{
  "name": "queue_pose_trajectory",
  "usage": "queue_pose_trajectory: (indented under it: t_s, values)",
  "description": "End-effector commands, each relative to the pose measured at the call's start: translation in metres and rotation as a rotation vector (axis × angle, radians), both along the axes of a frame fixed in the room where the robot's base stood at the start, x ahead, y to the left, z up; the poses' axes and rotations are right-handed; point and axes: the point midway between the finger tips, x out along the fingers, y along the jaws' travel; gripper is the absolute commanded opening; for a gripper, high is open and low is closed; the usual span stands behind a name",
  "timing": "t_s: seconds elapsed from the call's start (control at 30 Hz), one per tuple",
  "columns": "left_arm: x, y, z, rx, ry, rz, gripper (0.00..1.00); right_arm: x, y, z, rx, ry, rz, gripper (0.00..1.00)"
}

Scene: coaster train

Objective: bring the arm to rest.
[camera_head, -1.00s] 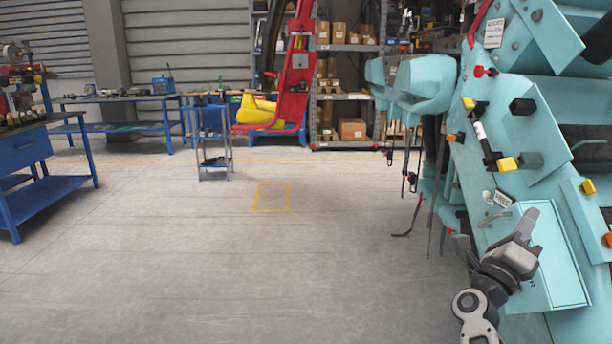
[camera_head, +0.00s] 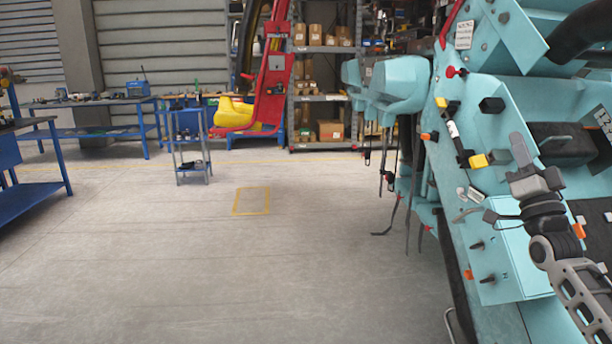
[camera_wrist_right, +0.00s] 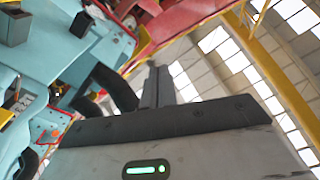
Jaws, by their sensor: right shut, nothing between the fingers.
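My right gripper (camera_head: 519,152) is raised at the right of the head view, in front of the teal coaster train structure (camera_head: 515,230). Its fingers point up and look closed together, with nothing between them. In the right wrist view the shut fingers of the gripper (camera_wrist_right: 158,88) also point up, with teal and red structure and the roof beyond. I cannot tell the exact gap between the gripper and the teal panel. My left gripper is not in view.
The teal structure with its knobs and hanging cables fills the right side. A blue trolley (camera_head: 190,150), blue workbenches (camera_head: 85,133) and a shelf of boxes (camera_head: 320,97) stand further back. A red frame with a yellow seat (camera_head: 235,112) is behind. The middle floor is clear.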

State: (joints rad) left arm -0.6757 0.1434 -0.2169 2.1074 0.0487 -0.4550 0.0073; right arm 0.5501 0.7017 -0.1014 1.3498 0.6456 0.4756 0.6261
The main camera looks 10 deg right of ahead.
Motion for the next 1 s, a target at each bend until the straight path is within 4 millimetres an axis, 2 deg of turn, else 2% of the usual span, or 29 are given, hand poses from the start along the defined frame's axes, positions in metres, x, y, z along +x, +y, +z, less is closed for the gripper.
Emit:
queue_pose_trajectory:
  t_s: [0.17, 0.3, 0.43, 0.57, 0.6, 0.83, 0.93, 1.0]
  values:
    - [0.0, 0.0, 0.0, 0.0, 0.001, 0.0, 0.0, 0.031, 0.003, -0.04, -0.27, 0.273, -0.19, 0.0]
    - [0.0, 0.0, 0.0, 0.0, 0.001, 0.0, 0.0, 0.048, -0.008, -0.08, -0.52, 0.512, -0.364, 0.0]
    - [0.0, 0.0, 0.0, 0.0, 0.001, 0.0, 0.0, 0.052, -0.029, -0.117, -0.759, 0.742, -0.527, 0.0]
    - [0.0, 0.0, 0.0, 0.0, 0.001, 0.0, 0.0, 0.045, -0.058, -0.147, -0.983, 0.967, -0.681, 0.0]
    - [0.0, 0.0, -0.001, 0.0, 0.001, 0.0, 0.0, 0.044, -0.043, -0.167, -0.996, 0.977, -0.645, 0.0]
    - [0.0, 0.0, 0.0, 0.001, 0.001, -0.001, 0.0, 0.019, 0.032, -0.254, -1.027, 1.01, -0.463, 0.0]
    - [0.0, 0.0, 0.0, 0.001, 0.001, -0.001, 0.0, -0.004, 0.072, -0.299, -1.031, 1.035, -0.364, 0.0]
    - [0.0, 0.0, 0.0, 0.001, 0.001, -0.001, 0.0, -0.028, 0.105, -0.332, -1.027, 1.056, -0.283, 0.0]
